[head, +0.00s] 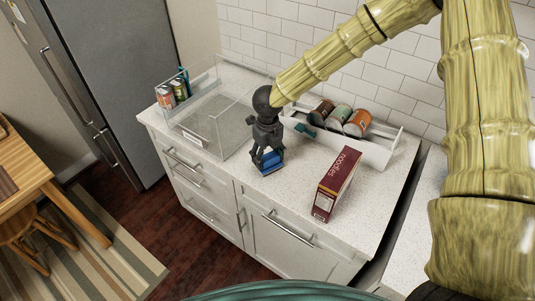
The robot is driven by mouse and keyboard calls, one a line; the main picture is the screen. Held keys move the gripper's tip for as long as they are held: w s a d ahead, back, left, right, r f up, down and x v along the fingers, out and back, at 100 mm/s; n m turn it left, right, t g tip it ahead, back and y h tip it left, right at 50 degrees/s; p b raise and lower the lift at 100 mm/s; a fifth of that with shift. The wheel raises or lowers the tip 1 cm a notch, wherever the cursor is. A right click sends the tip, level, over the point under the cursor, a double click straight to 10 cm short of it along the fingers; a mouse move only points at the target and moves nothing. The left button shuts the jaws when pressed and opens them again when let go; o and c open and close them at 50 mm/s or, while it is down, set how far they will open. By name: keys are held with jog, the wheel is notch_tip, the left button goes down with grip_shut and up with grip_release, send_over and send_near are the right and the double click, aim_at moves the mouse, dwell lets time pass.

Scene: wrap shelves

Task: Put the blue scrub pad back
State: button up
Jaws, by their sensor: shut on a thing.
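The blue scrub pad (271,161) is held low over the speckled white counter, near its front edge. My gripper (268,151) is shut on the pad from above, and its dark fingers hide the pad's upper part. I cannot tell whether the pad touches the counter. A clear-walled bin (215,118) with a small label on its front stands just left of my gripper. Its large compartment looks empty. A white divided organizer (372,152) stands right of and behind my gripper, with several cans lying in it and a teal item (305,129) at its left end.
A dark red noodles box (337,184) stands on the counter to the right of the pad. Small jars (172,92) sit at the bin's far left end. The counter between the pad and the box is clear. A grey fridge (105,75) stands at left.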

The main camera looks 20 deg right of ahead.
aim_at(268, 155)
jog(key=shift+s+f, duration=0.1)
jog(key=shift+f, duration=0.1)
jog(key=shift+f, duration=0.15)
jog(key=o, duration=1)
notch_tip(268, 155, up, 12)
jog(key=b, duration=0.3)
